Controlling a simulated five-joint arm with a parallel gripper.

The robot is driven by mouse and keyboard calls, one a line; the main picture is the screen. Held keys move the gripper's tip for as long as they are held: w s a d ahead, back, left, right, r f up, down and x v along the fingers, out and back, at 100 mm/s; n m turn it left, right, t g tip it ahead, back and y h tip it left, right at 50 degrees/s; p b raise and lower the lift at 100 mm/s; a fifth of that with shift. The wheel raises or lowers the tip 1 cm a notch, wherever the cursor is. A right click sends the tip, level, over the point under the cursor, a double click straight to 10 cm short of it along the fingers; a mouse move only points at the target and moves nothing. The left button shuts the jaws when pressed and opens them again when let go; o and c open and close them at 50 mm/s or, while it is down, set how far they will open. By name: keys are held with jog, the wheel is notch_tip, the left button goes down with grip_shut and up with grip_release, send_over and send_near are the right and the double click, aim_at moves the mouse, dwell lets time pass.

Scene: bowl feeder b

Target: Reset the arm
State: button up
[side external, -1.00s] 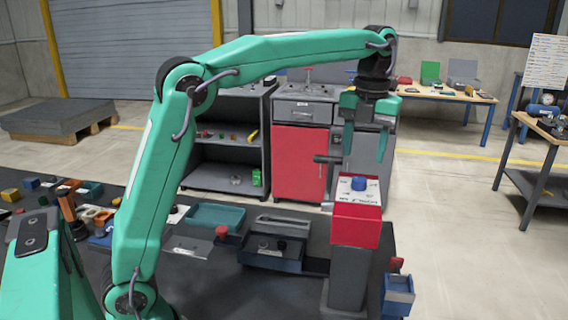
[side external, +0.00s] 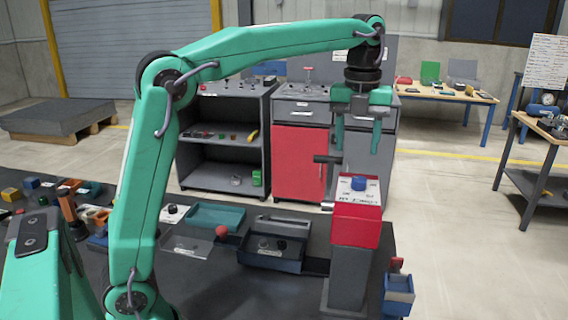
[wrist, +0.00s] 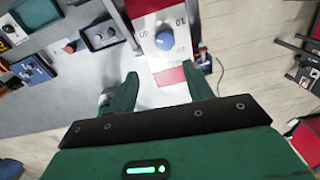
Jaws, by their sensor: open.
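My gripper (side external: 358,138) is open and empty, pointing down in the air. In the side view its fingertips hang just above a red control box (side external: 357,231) on a grey post. The box has a white marked top plate with a blue knob (side external: 358,183). In the wrist view my green fingers (wrist: 160,88) are spread apart, with the blue knob (wrist: 165,41) ahead of them and not between them. Nothing is held, and I see a gap between the fingers and the knob in both views.
On the dark table are a teal tray (side external: 216,217), a dark box with knobs (side external: 272,249), a red ball-topped lever (side external: 221,232) and several small blocks at left. A small blue box (side external: 398,291) stands right of the post. Grey shelves and a red cabinet (side external: 298,162) stand behind.

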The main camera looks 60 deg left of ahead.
jog(key=s+a+f+n+t, duration=0.1)
jog(key=s+f+n+t, duration=0.1)
jog(key=s+f+n, duration=0.4)
jog(key=s+a+f+n+t, duration=0.2)
jog(key=s+f+n, duration=0.3)
jog(key=s+n, duration=1.2)
jog(key=n+t, duration=0.1)
jog(key=n, duration=0.3)
jog(key=shift+a+f+n, duration=0.3)
jog(key=shift+f+n, duration=0.1)
